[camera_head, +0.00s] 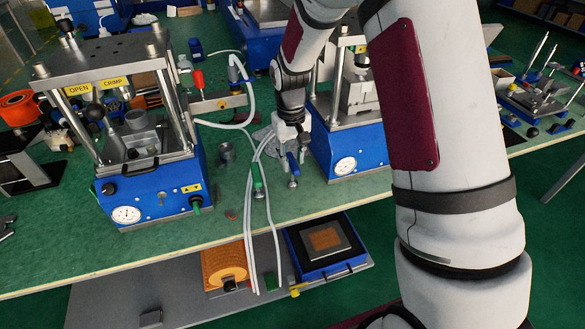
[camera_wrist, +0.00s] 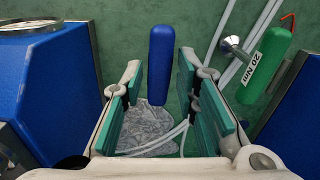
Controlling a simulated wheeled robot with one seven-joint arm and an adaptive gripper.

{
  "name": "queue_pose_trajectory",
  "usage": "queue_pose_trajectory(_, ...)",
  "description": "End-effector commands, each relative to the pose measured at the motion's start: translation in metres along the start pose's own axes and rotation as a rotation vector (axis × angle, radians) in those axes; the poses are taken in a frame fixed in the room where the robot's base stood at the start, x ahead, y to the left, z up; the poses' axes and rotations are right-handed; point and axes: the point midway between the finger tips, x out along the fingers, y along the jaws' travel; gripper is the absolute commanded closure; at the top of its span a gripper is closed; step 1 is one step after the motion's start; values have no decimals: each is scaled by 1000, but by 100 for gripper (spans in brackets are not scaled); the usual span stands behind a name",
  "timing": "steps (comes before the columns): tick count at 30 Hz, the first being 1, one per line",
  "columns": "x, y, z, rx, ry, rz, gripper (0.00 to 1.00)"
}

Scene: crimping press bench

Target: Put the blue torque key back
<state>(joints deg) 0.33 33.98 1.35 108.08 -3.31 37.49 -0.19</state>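The blue torque key (camera_head: 293,164) is on the green bench between the two presses, with a metal end towards the front edge. In the wrist view its blue handle (camera_wrist: 160,65) lies between my fingers, with a gap on both sides. My gripper (camera_head: 290,145) is above the bench at the key; it also shows in the wrist view (camera_wrist: 157,80), open and empty. A green key (camera_head: 257,178) is just left of the blue one; in the wrist view (camera_wrist: 268,62) it bears a white label that seems to read 20 Nm.
The left press (camera_head: 150,190) and the right press (camera_head: 350,155) stand on either side. Pale hoses (camera_head: 269,225) run past the keys and over the bench edge. A crumpled grey cloth or bag (camera_wrist: 150,128) lies under the gripper.

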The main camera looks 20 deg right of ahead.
Motion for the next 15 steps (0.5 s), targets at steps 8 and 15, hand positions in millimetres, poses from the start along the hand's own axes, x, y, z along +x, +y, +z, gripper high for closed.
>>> queue_pose_trajectory(8,-50,0,-1,0,3,0,72)
queue_pose_trajectory(15,-65,0,0,0,0,0,72)
